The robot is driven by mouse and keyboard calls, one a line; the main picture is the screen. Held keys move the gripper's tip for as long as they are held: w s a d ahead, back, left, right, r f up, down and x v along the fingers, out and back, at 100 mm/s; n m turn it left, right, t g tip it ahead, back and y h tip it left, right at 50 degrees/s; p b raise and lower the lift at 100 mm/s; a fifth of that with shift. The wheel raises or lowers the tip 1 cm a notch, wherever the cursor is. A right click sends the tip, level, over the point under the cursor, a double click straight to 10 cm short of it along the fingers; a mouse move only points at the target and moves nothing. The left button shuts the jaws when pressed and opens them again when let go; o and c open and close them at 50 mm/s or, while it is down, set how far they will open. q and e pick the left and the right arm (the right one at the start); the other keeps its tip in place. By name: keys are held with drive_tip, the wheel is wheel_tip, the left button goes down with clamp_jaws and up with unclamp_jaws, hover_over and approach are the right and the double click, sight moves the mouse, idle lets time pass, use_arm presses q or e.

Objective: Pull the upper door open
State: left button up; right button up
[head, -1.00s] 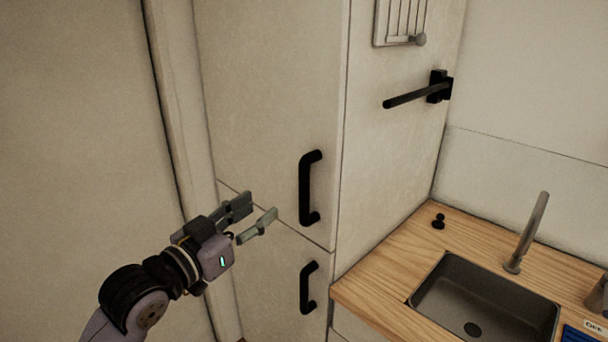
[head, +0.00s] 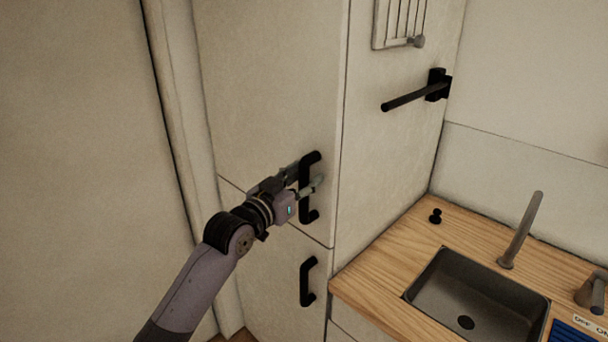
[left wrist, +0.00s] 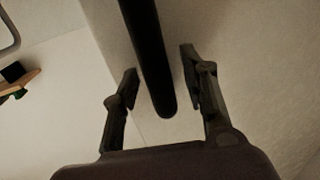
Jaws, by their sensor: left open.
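The upper door (head: 265,90) is a tall cream cabinet panel and looks shut. Its black bar handle (head: 309,212) stands upright near the door's right edge. My left gripper (head: 308,178) is at the handle, with one finger on each side of the bar. In the left wrist view the handle (left wrist: 150,60) runs between the two open fingers (left wrist: 160,88), with gaps visible on both sides. The fingers are not closed on it. My right gripper is not in view.
A lower door with its own black handle (head: 308,282) is below. To the right are a black rail (head: 410,96) on the cabinet side, a wooden counter (head: 400,255), a sink (head: 475,295) and a tap (head: 522,232). A wall stands close on the left.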

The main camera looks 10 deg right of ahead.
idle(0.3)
use_arm(q)
drive_tip(key=shift+w, duration=0.1)
clamp_jaws()
idle(0.6)
